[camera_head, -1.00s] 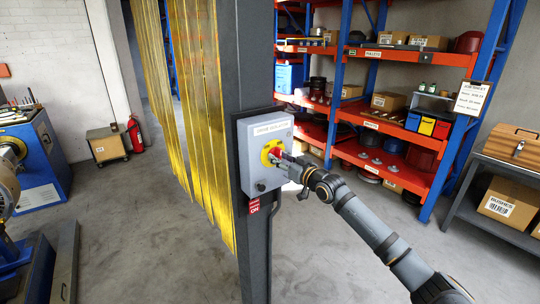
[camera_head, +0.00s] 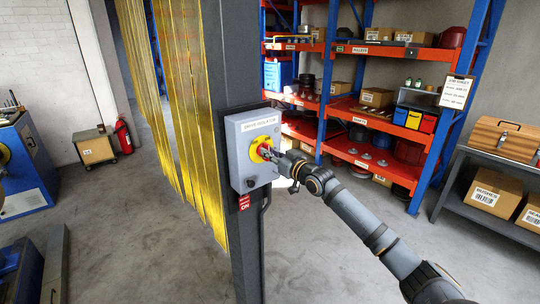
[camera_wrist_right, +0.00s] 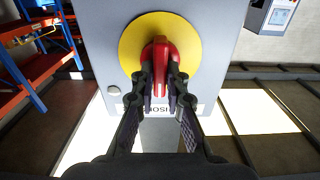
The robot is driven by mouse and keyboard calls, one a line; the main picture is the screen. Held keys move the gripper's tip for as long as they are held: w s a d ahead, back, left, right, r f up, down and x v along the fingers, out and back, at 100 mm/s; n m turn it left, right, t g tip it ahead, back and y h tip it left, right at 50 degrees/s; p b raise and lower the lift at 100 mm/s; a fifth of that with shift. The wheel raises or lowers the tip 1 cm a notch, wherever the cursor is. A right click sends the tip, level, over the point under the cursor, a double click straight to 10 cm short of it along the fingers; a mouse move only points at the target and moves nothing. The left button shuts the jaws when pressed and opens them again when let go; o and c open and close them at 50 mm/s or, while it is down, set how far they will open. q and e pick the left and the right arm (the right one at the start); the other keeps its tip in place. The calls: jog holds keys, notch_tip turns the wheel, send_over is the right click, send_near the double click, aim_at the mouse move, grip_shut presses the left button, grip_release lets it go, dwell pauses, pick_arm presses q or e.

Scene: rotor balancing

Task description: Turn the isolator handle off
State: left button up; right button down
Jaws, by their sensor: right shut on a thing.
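A grey isolator box (camera_head: 238,165) labelled "DRIVE ISOLATOR" is fixed to a dark post. Its face carries a yellow disc (camera_head: 255,144) with a red handle (camera_head: 264,150) at the centre. In the right wrist view the red handle (camera_wrist_right: 160,52) stands upright in the picture, in front of the yellow disc (camera_wrist_right: 130,42). My right gripper (camera_wrist_right: 161,78) is shut on the handle, one finger on each side. In the head view the right gripper (camera_head: 272,154) reaches the box from the right and hides part of the handle. My left gripper is not in view.
Yellow strip curtains (camera_head: 185,120) hang left of the post (camera_head: 226,60). Red and blue shelving (camera_head: 385,115) stands behind my right arm. The grey floor around the post is clear.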

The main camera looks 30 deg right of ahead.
jog(key=shift+a+f+n+b, duration=0.1)
jog(key=shift+n+b, duration=1.05)
jog(key=shift+n, duration=1.15)
jog(key=shift+a+f+n+b, duration=0.1)
jog(key=shift+n+b, duration=1.05)
jog(key=shift+n, duration=1.15)
jog(key=c, duration=1.4)
grip_release()
jog(key=shift+o, duration=0.2)
jog(key=shift+r, duration=0.1)
